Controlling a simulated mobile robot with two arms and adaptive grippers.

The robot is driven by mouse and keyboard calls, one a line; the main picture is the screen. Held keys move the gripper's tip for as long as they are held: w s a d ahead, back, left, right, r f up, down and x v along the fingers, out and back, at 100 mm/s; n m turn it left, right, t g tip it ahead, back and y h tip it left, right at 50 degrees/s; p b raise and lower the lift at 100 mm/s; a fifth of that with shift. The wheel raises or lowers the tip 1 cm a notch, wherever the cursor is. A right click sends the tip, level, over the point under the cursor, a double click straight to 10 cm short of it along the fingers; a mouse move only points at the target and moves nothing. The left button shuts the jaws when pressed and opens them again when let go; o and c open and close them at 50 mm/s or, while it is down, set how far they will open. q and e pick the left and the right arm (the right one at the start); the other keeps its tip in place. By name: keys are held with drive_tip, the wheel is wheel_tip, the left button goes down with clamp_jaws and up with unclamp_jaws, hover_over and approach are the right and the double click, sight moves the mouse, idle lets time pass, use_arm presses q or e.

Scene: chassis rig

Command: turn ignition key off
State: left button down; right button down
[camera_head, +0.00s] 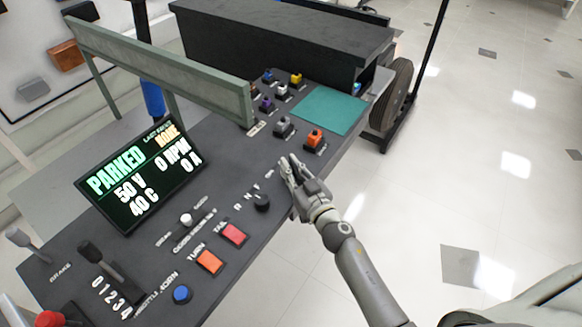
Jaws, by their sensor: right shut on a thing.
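My right gripper (287,166) is over the right edge of the dark control panel (200,232), beyond the black selector knob (262,202). Its fingers are closed together on something small, apparently the ignition key, which they hide. I cannot see the key's angle. The display (142,175) on the panel reads PARKED, 50 V, 0 RPM, 40 C and 0 A. My left gripper is not in view.
Near the arm are a red switch (234,234), an orange switch (209,262) and a blue button (181,294). Levers stand at the lower left. Several coloured connectors and a teal pad (328,108) lie farther back. Open tiled floor (470,190) is to the right.

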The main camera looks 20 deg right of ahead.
drive_tip(key=n+y+p, duration=0.1)
drive_tip(key=n+g+y+p, duration=0.1)
drive_tip(key=y, duration=0.1)
drive_tip(key=shift+d+r+y, duration=0.15)
drive_tip(key=shift+d+y, duration=0.15)
drive_tip(key=shift+w+d+n+g+y, duration=0.1)
drive_tip(key=shift+n+g+y, duration=0.6)
drive_tip(key=shift+n+y, duration=0.5)
drive_tip(key=shift+n+g+y, duration=0.4)
drive_tip(key=shift+y, duration=0.3)
drive_tip(key=shift+w+d+f+n+g+y+b, duration=0.15)
drive_tip(key=shift+n+g+y+b, duration=0.1)
drive_tip(key=shift+n+g+y, duration=0.25)
drive_tip(key=shift+a+f+n+g+y+b, duration=0.15)
drive_tip(key=shift+n+g+y+b, duration=0.1)
drive_tip(key=shift+n+g+y, duration=0.25)
drive_tip(key=n+g+y+b, duration=0.2)
drive_tip(key=g+b, duration=0.1)
drive_tip(key=shift+w+d+f+n+y+b, duration=0.1)
drive_tip(key=shift+d+n+y+b, duration=0.05)
drive_tip(key=shift+n+y+b, duration=0.2)
drive_tip(key=shift+r+n+g+y+b, duration=0.2)
drive_tip(key=shift+n+g+y+b, duration=0.55)
drive_tip(key=shift+g+b, duration=0.55)
drive_tip(key=shift+g, duration=0.3)
drive_tip(key=c, duration=1.5)
unclamp_jaws()
